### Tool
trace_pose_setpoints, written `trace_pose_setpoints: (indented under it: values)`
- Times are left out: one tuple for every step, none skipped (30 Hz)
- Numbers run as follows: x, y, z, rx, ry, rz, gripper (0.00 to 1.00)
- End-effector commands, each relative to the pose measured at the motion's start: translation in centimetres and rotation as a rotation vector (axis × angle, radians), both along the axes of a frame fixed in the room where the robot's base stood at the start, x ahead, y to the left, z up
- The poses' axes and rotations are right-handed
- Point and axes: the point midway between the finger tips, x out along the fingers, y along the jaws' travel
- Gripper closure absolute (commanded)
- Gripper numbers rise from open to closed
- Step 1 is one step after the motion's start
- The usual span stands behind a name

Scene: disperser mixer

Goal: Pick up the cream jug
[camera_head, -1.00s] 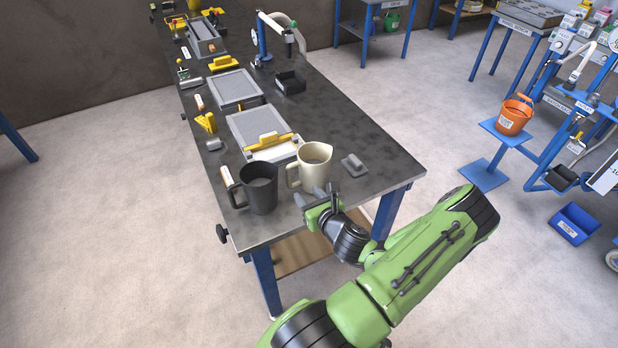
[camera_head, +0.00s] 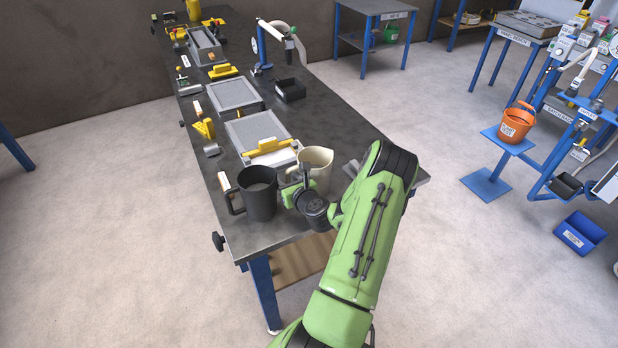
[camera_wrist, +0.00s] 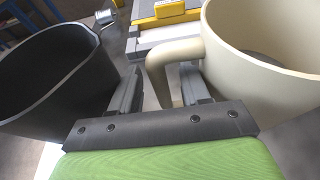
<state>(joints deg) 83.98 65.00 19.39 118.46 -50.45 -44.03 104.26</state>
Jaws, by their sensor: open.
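The cream jug (camera_head: 317,162) stands upright near the front end of the dark table, partly hidden by my arm in the head view. In the wrist view the cream jug (camera_wrist: 258,70) fills the right side, its handle (camera_wrist: 165,68) towards the middle. My gripper (camera_wrist: 160,85) is open, with one finger left of the handle and the other beneath or beside its right side. I cannot tell whether either finger touches the handle. In the head view my gripper (camera_head: 300,182) is low in front of the cream jug and mostly hidden by its own wrist.
A black jug (camera_head: 259,193) stands close on the left; in the wrist view the black jug (camera_wrist: 55,80) is beside my left finger. Behind are a grey tray with a yellow-handled tool (camera_head: 268,147). A grey float (camera_head: 352,167) lies right, partly covered by my arm.

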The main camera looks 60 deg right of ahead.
Motion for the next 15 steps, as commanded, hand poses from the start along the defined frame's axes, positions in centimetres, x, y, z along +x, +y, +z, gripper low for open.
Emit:
trace_pose_setpoints:
  values:
    - [-0.01,-0.02,-0.03,0.001,0.000,0.000,0.54]
    - [-0.03,-0.01,-0.04,0.001,0.001,-0.001,0.54]
    - [-0.04,-0.01,-0.04,0.001,0.001,-0.001,0.54]
    - [-0.05,0.00,-0.04,0.001,0.001,-0.001,0.54]
    - [-0.06,0.00,-0.04,0.000,0.001,-0.001,0.57]
    - [-0.07,-0.01,-0.04,0.000,0.001,-0.001,0.63]
    - [-0.07,0.00,-0.03,0.000,0.001,-0.001,0.68]
    - [-0.08,0.00,-0.04,0.000,0.001,-0.001,0.72]
    - [-0.08,0.00,-0.04,0.000,0.001,-0.001,0.78]
    - [-0.08,0.00,-0.04,0.000,0.001,-0.001,0.83]
    - [-0.08,0.00,-0.04,0.000,0.001,-0.001,0.88]
    - [-0.08,0.00,-0.04,0.000,0.001,-0.001,0.94]
    - [-0.09,0.01,-0.04,0.000,0.001,-0.001,0.98]
    - [-0.09,0.01,-0.04,0.000,0.001,-0.001,1.00]
    - [-0.09,0.01,-0.04,0.000,0.001,-0.001,1.00]
